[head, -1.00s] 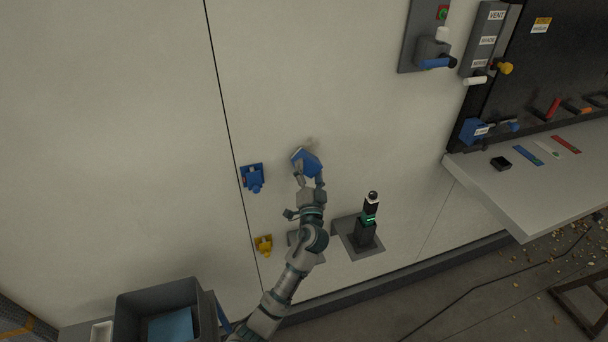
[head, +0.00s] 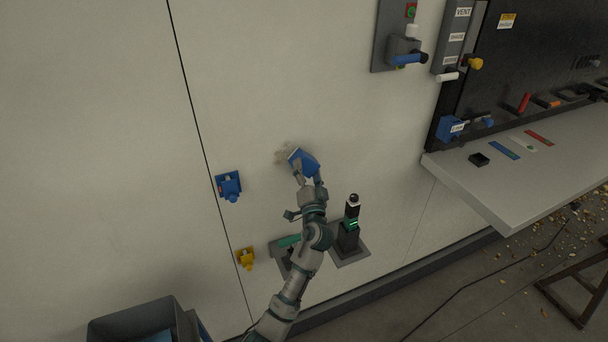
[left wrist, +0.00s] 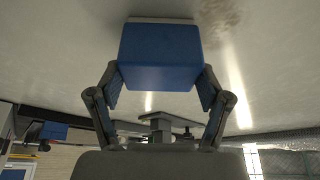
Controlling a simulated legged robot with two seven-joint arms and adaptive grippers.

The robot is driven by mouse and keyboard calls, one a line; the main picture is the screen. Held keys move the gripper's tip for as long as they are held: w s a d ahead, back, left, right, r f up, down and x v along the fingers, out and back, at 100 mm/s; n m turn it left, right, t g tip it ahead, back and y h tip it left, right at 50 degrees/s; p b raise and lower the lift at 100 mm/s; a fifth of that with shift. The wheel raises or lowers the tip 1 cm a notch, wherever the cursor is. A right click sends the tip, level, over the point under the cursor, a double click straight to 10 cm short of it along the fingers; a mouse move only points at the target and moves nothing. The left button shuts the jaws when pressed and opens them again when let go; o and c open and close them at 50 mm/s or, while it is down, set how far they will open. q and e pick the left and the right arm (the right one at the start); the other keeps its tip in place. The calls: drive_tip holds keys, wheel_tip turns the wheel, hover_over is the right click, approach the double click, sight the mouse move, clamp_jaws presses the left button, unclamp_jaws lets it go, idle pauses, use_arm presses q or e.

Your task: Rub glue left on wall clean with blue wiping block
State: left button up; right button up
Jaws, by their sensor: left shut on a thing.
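My left gripper (head: 309,178) is shut on the blue wiping block (head: 302,160) at the wall (head: 330,110). In the left wrist view the block (left wrist: 160,58) sits between both fingers, with a pale layer on its wall side. The block is at or very near the wall; I cannot tell if it presses on it. A greyish-brown glue smear (head: 283,155) shows on the wall just left of the block. In the left wrist view the smear (left wrist: 222,14) is to the upper right of the block. Part of it may be hidden behind the block. My right gripper is not in view.
A blue wall fitting (head: 229,186) and a yellow one (head: 246,258) are left of my arm. A black post with a green light (head: 350,225) stands close on the right. A grey shelf (head: 480,185) juts out further right. A grey bin (head: 135,318) is at bottom left.

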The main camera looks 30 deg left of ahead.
sight(307, 160)
use_arm(q)
wheel_tip(307, 160, up, 2)
drive_tip(key=shift+a+p, duration=0.1)
drive_tip(key=shift+p, duration=0.4)
drive_tip(key=s+a+r+p, duration=0.1)
drive_tip(key=s+a+p, duration=0.2)
drive_tip(key=s+a, duration=0.1)
drive_tip(key=shift+s+a+p, duration=0.25)
drive_tip(key=shift+s+p, duration=0.05)
drive_tip(key=shift+s, duration=0.45)
drive_tip(key=shift+w+d+r+b, duration=0.1)
drive_tip(key=shift+w+d+b, duration=0.45)
drive_tip(key=shift+w, duration=0.15)
drive_tip(key=shift+w+d, duration=0.45)
drive_tip(key=shift+w, duration=0.05)
drive_tip(key=shift+w+d+b, duration=0.8)
drive_tip(key=shift+w+b, duration=0.2)
drive_tip(key=shift+b, duration=0.2)
drive_tip(key=shift+w+d+b, duration=0.35)
drive_tip(key=shift+w+d, duration=0.15)
drive_tip(key=shift+w, duration=0.05)
